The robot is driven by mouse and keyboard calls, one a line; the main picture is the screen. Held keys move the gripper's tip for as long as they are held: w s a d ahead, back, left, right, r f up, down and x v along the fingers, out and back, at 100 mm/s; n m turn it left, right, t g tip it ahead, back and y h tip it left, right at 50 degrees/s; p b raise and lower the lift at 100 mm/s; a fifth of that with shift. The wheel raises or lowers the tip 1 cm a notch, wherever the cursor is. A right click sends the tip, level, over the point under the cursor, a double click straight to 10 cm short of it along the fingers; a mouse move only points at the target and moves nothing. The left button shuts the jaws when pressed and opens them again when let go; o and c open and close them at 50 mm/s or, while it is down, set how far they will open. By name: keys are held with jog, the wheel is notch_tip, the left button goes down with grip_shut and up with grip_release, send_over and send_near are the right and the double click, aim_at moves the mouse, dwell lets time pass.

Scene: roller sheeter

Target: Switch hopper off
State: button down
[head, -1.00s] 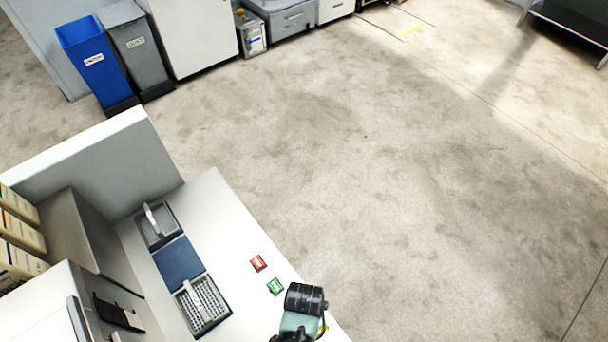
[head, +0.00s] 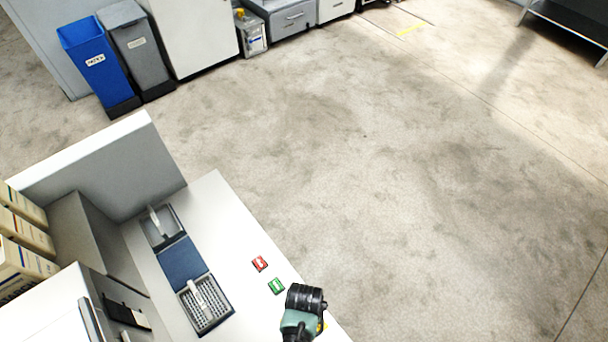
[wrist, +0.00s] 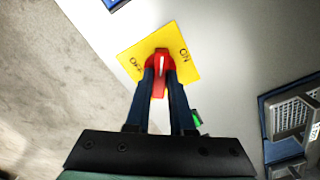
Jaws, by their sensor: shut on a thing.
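A yellow switch plate (wrist: 187,70) with OFF lettering on the left and ON on the right lies on the white counter in the wrist view. A red knob (wrist: 162,58) with a white pointer line stands in its middle; the line runs nearly straight up the picture, between the two words. My gripper (wrist: 160,76) has its dark blue fingers shut on the knob, one on each side. In the head view, my wrist covers most of the plate, and only a yellow edge (head: 323,328) shows; the knob and fingers are hidden there.
On the counter (head: 222,222) are a red button plate (head: 260,264), a green one (head: 276,287) and a fryer-like basket unit (head: 204,305). A raised grey panel (head: 110,170) borders the counter's far end. Open floor (head: 430,190) lies to the right.

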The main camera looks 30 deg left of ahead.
jog(key=n+p, duration=0.1)
jog(key=n, duration=0.5)
jog(key=shift+n, duration=0.4)
dwell(0.4)
jog(key=c, duration=0.8)
grip_release()
notch_tip(320, 180, up, 13)
dwell(0.7)
